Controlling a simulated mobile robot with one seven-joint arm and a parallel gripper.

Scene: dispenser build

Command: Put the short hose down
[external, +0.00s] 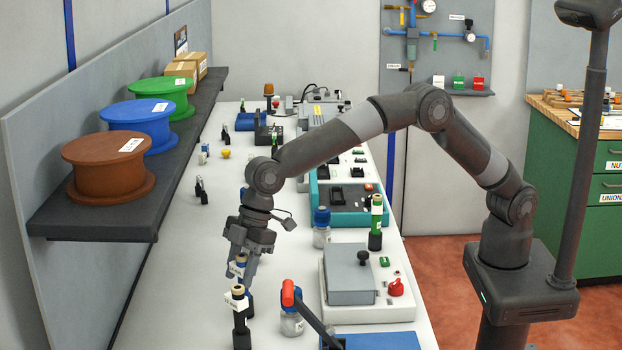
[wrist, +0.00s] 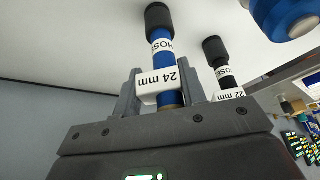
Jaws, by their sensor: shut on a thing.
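My gripper (external: 243,272) points down over the near left part of the white table. In the wrist view its two fingers (wrist: 162,86) are shut on a short blue hose (wrist: 163,38) with a black end and a white "24 mm" tag. In the external view the fingers partly hide this hose (external: 240,259). I cannot tell whether its black end touches the table. A second hose (external: 240,325), black with a tan top and a white tag, stands upright just in front. It also shows in the wrist view (wrist: 224,74), tagged "22 mm", apart from the held one.
A jar with a blue lid (external: 321,228) stands right of my gripper, and a jar (external: 291,322) sits by a red-handled tool (external: 289,293). A grey box machine (external: 352,275) is further right. The shelf with spools (external: 108,165) overhangs the left. Bare table lies left of the hoses.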

